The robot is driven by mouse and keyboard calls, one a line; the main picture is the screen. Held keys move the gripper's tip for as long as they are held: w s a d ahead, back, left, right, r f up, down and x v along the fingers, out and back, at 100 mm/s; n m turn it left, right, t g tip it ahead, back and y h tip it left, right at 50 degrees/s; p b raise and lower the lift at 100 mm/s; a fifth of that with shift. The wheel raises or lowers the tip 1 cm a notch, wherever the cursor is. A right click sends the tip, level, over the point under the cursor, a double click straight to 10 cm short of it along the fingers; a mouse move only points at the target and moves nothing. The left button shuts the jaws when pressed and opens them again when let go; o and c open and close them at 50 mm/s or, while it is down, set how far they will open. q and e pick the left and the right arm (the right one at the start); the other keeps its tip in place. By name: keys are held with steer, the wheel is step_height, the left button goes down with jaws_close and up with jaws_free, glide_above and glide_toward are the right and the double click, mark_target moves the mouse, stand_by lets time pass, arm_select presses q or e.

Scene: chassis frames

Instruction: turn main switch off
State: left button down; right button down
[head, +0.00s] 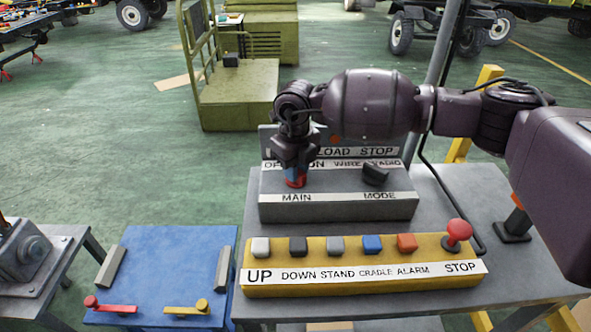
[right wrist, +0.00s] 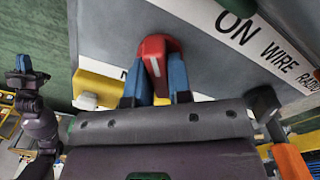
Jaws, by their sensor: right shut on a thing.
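The red main switch knob (right wrist: 154,46) stands on the grey sloped panel (head: 337,207), above the MAIN label. In the head view only a little of its red (head: 295,181) shows below my right gripper (head: 295,171). In the right wrist view, the blue fingertips of my right gripper (right wrist: 156,82) are shut on the knob, one on each side. A white line runs along the knob; I cannot tell which mark it points at. The OFF mark is partly covered. A dark arm end with blue tips, apparently my left gripper (right wrist: 22,64), shows small in the right wrist view.
The black MODE knob (head: 375,174) is right of the main switch. In front lies the yellow button box (head: 365,283) with several buttons and a red STOP knob (head: 459,230). A blue table (head: 168,262) with levers stands to the left.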

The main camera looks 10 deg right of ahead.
steer(key=shift+r+n, duration=0.1)
steer(key=shift+n, duration=0.8)
steer(key=c, duration=1)
jaws_free()
steer(key=shift+c, duration=0.2)
step_height(320, 180, up, 10)
steer(key=shift+f, duration=0.25)
steer(key=shift+r, duration=0.65)
